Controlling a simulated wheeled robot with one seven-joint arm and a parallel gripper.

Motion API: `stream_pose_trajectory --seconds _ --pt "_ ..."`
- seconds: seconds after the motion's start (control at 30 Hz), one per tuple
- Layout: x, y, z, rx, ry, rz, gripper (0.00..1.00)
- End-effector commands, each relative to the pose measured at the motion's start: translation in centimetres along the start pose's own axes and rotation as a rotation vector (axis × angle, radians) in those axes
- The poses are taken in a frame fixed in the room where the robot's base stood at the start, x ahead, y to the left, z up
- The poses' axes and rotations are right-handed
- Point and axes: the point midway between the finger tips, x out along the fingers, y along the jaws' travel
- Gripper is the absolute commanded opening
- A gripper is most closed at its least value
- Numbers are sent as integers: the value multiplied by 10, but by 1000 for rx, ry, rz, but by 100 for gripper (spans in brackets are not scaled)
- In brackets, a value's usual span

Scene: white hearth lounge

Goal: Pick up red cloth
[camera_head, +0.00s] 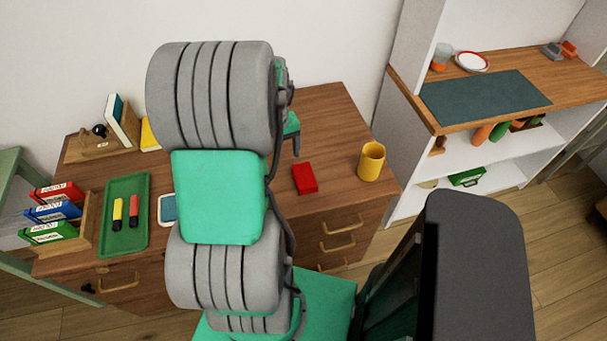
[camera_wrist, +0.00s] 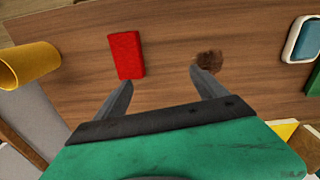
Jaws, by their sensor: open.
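The red cloth (camera_head: 305,178) lies as a small flat folded rectangle on the wooden desk (camera_head: 330,120), left of the yellow mug. In the wrist view the red cloth (camera_wrist: 126,55) lies just beyond the tip of the left finger. My gripper (camera_wrist: 160,78) is open and empty, its two dark fingers spread apart over the desk. The cloth is in line with the left finger, not centred between the two. In the head view my arm hides most of the gripper; only a small part (camera_head: 294,140) shows behind the cloth.
A yellow mug (camera_head: 371,161) stands close to the cloth. A brown patch (camera_wrist: 210,60) shows near the right fingertip. A green tray (camera_head: 125,217) with two markers, binders (camera_head: 55,213) and a white-rimmed device (camera_head: 167,209) are on the desk's left. A white shelf (camera_head: 410,150) stands at right.

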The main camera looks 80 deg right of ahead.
Motion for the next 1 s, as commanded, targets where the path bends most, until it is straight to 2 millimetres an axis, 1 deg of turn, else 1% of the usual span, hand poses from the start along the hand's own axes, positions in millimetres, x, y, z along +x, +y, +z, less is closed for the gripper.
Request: stream_pose_trajectory --seconds 0.03,0.1,0.2,0.47,0.6,0.67,0.73,0.9,0.93,1.0 --pt "9 30 10 56 -15 -5 82" --pt "18 54 20 99 -26 -10 82" --pt "27 68 27 123 -33 -13 82" --pt "62 66 28 123 -35 -14 82" --pt "89 65 27 123 -35 -14 82" --pt "97 65 27 123 -33 -13 82" --pt "100 66 26 123 -30 -11 82" --pt "101 66 26 123 -29 -11 82" --pt "101 66 26 123 -29 -11 81" --pt "101 66 26 123 -29 -11 75"
